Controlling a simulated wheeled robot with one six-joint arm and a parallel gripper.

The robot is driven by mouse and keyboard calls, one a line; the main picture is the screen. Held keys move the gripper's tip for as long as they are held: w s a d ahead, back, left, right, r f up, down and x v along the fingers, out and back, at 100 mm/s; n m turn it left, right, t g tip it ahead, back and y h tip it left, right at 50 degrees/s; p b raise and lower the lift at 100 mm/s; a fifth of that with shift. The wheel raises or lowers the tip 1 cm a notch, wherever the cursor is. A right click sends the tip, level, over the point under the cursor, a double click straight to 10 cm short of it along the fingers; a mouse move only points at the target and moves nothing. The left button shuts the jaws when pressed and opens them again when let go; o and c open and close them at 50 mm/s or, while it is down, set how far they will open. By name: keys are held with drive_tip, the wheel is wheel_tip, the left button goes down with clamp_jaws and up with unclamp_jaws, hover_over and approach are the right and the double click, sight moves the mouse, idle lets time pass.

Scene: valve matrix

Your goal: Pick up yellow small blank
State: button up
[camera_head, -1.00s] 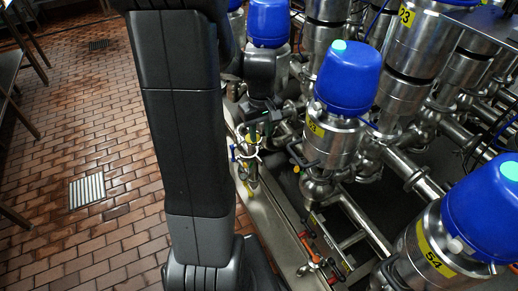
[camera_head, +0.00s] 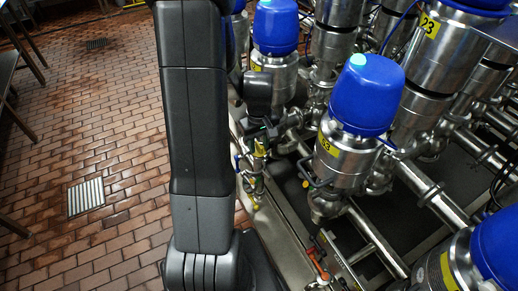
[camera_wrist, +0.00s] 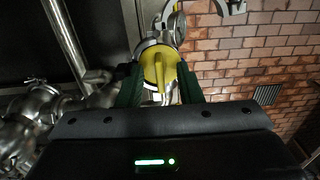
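In the wrist view, the yellow small blank (camera_wrist: 158,68) is a round yellow disc with a raised bar across its middle. It sits in a shiny metal ring or fitting. My gripper (camera_wrist: 160,72) has two dark green fingers, spread apart, one on each side of the blank. A gap shows between each finger and the raised bar. I cannot tell whether the fingertips touch the disc's rim. In the head view, my gripper (camera_head: 265,134) is low beside the valves, with small yellow parts (camera_head: 259,149) just below it.
Blue-capped valves (camera_head: 359,95) and steel pipes (camera_head: 376,237) crowd the right side. A metal ledge (camera_head: 281,235) with an orange-red handle (camera_head: 318,264) runs in front of them. The brick floor (camera_head: 110,165) on the left is open, with a drain grate (camera_head: 86,195).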

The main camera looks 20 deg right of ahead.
clamp_jaws()
drive_tip(key=shift+r, duration=0.1)
